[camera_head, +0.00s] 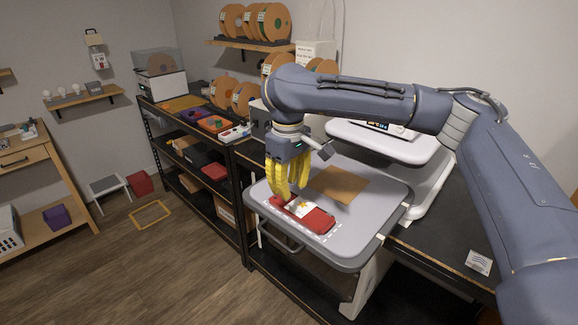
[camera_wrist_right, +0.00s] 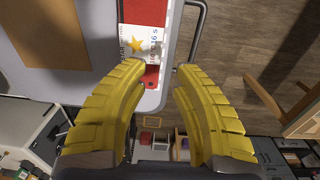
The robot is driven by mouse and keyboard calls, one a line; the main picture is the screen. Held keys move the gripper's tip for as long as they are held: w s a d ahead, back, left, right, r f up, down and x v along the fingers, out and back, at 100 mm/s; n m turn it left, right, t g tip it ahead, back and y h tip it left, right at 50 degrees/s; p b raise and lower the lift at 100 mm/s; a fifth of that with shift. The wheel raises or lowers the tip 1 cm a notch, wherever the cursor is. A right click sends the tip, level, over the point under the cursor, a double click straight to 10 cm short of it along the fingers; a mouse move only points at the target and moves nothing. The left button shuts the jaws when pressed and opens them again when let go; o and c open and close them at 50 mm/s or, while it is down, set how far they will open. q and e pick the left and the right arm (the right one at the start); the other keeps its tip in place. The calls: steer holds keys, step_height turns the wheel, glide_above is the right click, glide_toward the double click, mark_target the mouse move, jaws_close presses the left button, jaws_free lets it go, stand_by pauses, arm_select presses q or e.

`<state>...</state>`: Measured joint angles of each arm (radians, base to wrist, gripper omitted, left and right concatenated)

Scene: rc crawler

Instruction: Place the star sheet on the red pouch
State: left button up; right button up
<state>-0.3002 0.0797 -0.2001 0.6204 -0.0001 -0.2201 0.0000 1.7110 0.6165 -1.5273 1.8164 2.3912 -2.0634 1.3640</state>
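The red pouch (camera_head: 318,221) lies flat near the front edge of the grey press plate (camera_head: 367,225). The star sheet (camera_head: 299,207), white with a yellow star, lies across the pouch, with red showing on both sides of it. The wrist view shows the sheet (camera_wrist_right: 145,45) with pouch (camera_wrist_right: 147,12) above and below it. My right gripper (camera_head: 286,200) has yellow fingers pointing down at the pouch's left end. In the wrist view its fingertips (camera_wrist_right: 160,72) are apart with nothing between them, close to the sheet. My left gripper is not in view.
A brown sheet (camera_head: 339,184) lies on the plate behind the pouch. The white press head (camera_head: 385,140) stands behind, partly hidden by my right arm. A black bench (camera_head: 440,248) extends right, with a small white card (camera_head: 479,262). Shelves with spools stand behind.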

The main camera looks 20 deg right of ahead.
steer(key=shift+r, duration=2.9)
